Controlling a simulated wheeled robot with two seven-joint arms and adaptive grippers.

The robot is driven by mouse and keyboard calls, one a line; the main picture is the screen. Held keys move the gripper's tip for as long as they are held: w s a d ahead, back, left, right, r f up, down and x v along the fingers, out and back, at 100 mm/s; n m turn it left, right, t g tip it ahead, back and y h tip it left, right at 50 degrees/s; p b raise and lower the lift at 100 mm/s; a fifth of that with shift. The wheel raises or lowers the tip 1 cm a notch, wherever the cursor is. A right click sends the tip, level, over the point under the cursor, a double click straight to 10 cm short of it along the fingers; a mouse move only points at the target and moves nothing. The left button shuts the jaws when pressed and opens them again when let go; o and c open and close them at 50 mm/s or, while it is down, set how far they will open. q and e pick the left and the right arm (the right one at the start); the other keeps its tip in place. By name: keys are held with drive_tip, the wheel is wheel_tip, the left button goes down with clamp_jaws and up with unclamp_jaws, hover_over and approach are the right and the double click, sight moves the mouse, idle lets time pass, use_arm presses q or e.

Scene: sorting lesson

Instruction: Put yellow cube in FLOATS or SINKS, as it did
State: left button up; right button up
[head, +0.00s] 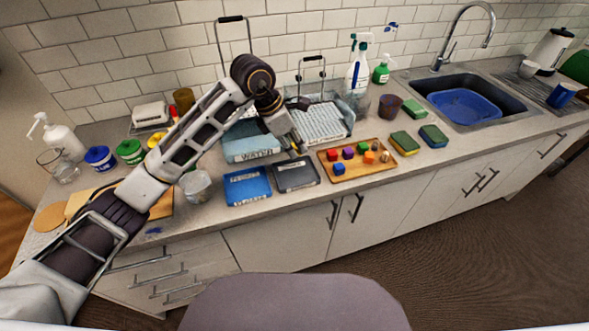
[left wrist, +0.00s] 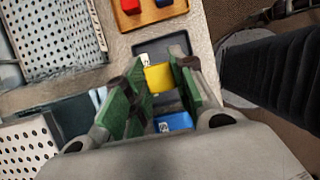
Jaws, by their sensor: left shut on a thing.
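The yellow cube (left wrist: 158,78) is held between the green-padded fingers of my left gripper (left wrist: 160,86) in the left wrist view. In the head view my left gripper (head: 296,147) is above the back of the dark grey tray (head: 296,187), beside the water basin. The dark grey tray and the blue tray (head: 247,201) lie side by side, blue on the left. Their front labels are too small to read surely. In the wrist view, the dark tray (left wrist: 180,40) and part of the blue tray (left wrist: 173,122) show beyond the fingers. My right gripper is out of view.
The basin marked WATER (head: 253,155) stands behind the trays. A wooden board (head: 350,177) with several coloured cubes lies to the right. A white drying rack (head: 322,122) stands behind it. Sponges (head: 404,143) and a sink are farther right; a clear cup (head: 196,186) is left.

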use_arm(q)
wheel_tip(320, 180, down, 4)
drive_tip(key=shift+s, duration=0.1)
drive_tip(key=shift+f, duration=0.6)
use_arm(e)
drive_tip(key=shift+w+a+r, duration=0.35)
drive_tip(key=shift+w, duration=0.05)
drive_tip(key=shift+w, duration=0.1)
use_arm(q)
drive_tip(key=shift+f, duration=0.15)
drive_tip(key=shift+f+p, duration=0.25)
drive_tip(key=shift+p, duration=0.05)
wheel_tip(320, 180, down, 2)
drive_tip(key=shift+f, duration=0.55)
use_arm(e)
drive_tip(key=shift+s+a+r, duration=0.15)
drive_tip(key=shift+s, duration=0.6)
